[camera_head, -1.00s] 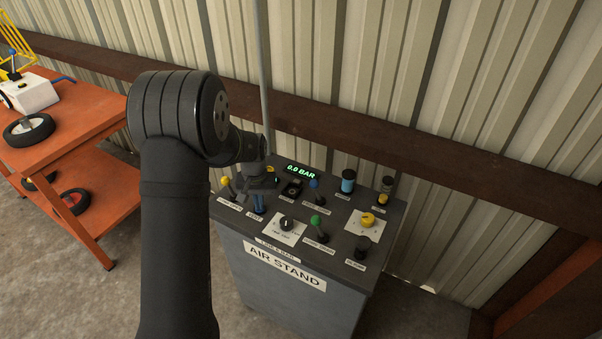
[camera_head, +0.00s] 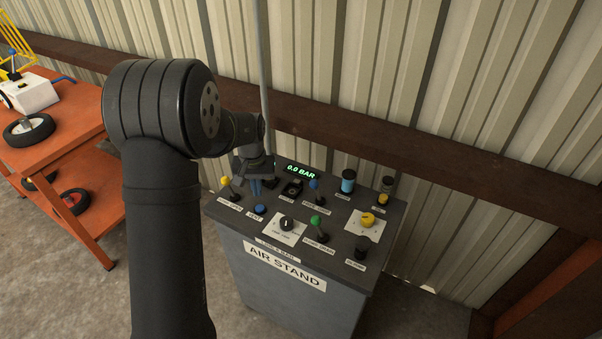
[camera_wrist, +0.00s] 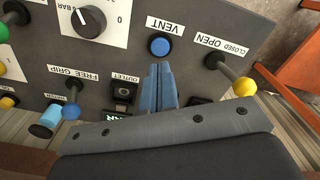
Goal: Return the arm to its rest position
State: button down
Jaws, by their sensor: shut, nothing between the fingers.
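My gripper (camera_head: 256,187) is shut and empty, its blue fingers close together above the back left part of the air stand's panel (camera_head: 272,222). In the wrist view the shut fingers (camera_wrist: 161,68) point toward the blue VENT button (camera_wrist: 160,46), which sits just past their tips. In the head view the VENT button (camera_head: 260,209) is in plain sight below and apart from the fingers. The display (camera_head: 300,172) reads 0.0 BAR.
A yellow-knobbed lever (camera_head: 225,181), a green-knobbed lever (camera_head: 316,221), a dial (camera_head: 287,223) and a blue canister (camera_head: 348,182) stand up from the panel. An orange cart (camera_head: 75,160) is at left. A corrugated wall (camera_head: 380,70) rises behind.

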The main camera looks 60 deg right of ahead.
aim_at(260, 207)
jog(key=shift+r, duration=0.55)
notch_tip(260, 207, down, 7)
jog(key=shift+f, duration=0.1)
jog(key=shift+r, duration=0.2)
dwell(0.3)
jog(key=shift+r, duration=4.6)
jog(key=w+a+r+n, duration=0.1)
jog(key=a+r, duration=0.4)
jog(key=a, duration=0.4)
jog(key=w+a+r+n+t+h, duration=0.1)
jog(key=w+a+r, duration=0.1)
jog(key=a+r, duration=0.4)
jog(key=shift+a+r+n+h, duration=0.15)
jog(key=shift+a+n+h, duration=0.15)
jog(key=shift+a, duration=1.6)
